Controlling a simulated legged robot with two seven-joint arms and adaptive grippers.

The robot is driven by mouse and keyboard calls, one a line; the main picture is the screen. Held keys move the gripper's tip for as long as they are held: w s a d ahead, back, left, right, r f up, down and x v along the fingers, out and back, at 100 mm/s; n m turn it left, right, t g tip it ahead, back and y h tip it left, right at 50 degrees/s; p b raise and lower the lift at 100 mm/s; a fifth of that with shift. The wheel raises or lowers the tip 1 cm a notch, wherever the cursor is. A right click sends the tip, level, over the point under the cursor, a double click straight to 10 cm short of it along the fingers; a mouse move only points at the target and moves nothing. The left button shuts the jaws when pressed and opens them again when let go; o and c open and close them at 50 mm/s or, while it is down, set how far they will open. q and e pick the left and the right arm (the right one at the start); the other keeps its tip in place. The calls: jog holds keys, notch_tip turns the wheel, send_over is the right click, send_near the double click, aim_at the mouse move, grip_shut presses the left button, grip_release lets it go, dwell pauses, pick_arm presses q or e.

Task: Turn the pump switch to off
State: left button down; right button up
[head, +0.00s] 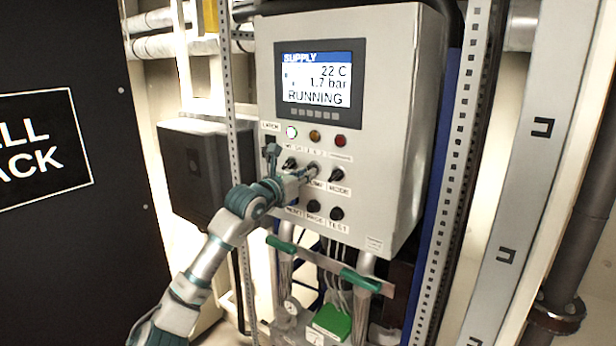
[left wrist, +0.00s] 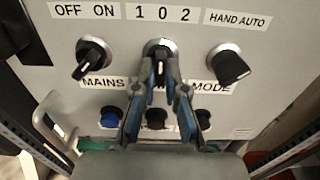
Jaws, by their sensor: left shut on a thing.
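The pump switch (left wrist: 160,47) is the middle black knob of the upper row on the grey control box (head: 400,90). It sits under the label "1 0 2", and its white mark points roughly straight up towards the 0. My left gripper (head: 308,173) reaches the box from the lower left. In the left wrist view its fingers (left wrist: 160,74) are shut on the pump switch, one on each side, and hide its lower part. The label below the knob is mostly hidden there; in the head view it is partly covered too. My right gripper is not in view.
The mains knob (left wrist: 93,57) and mode knob (left wrist: 229,64) stand close on either side. Several push buttons lie below. The display (head: 320,82) reads SUPPLY, 22 C, 1.7 bar, RUNNING. Green-handled pipes (head: 362,281) are under the box, and a perforated rail (head: 460,130) is to its right.

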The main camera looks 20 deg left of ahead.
pick_arm(q)
jog(key=shift+s+a+r, duration=0.15)
jog(key=shift+r, duration=0.4)
jog(key=c, duration=1.3)
grip_release()
jog(key=shift+o, duration=0.4)
jog(key=shift+s+a+f, duration=0.1)
jog(key=shift+s, duration=0.2)
jog(key=v, duration=1.2)
jog(key=shift+a, duration=0.2)
jog(key=shift+d+f, duration=0.1)
jog(key=shift+d, duration=0.1)
